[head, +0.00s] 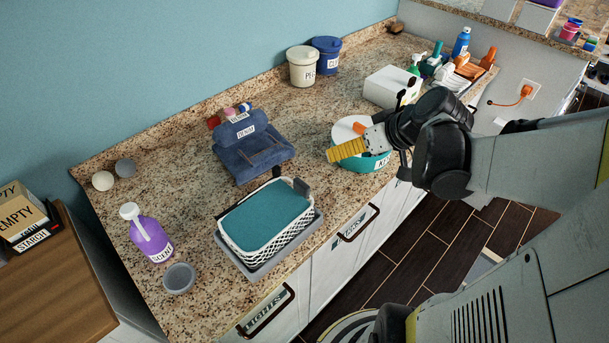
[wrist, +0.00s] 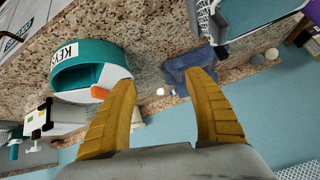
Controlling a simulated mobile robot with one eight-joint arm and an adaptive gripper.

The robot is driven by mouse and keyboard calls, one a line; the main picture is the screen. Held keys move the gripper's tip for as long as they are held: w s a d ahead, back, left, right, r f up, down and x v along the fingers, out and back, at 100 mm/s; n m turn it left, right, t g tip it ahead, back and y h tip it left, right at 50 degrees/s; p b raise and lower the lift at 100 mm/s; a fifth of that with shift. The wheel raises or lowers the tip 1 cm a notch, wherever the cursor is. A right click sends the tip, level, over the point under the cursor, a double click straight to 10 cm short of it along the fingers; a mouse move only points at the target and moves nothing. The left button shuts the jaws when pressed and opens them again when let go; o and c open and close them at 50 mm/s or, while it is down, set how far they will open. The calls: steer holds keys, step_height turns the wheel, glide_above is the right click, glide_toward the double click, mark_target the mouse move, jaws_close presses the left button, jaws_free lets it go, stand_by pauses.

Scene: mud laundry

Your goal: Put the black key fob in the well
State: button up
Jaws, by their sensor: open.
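My gripper (head: 346,150) is open and empty, its yellow fingers in front of the round teal container with a KEYS label (head: 374,164). In the wrist view the gripper (wrist: 162,78) has its fingers wide apart, with the teal container (wrist: 62,62) left of them. The container has a hollow, probably the well, a white upper part and an orange piece (wrist: 99,92) at its edge. I cannot pick out the black key fob for sure. A small dark piece (head: 303,187) sits at the rim of the white basket (head: 272,240), but it may be a handle.
Folded denim (head: 250,150) lies behind the basket. A purple bottle (head: 148,236) and a grey bowl (head: 179,278) stand at the counter's left. A white box (head: 390,86) and several bottles crowd the right. Bare granite lies between the denim and the teal container.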

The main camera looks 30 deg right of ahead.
steer(key=s+a+r+h, duration=0.1)
steer(key=s+a+r, duration=0.1)
steer(key=a, duration=0.5)
steer(key=s+a+r+h, duration=0.1)
steer(key=s+a+r, duration=0.1)
steer(key=s+a, duration=0.3)
steer(key=a, duration=0.3)
steer(key=shift+s+g, duration=0.15)
steer(key=shift+g, duration=0.25)
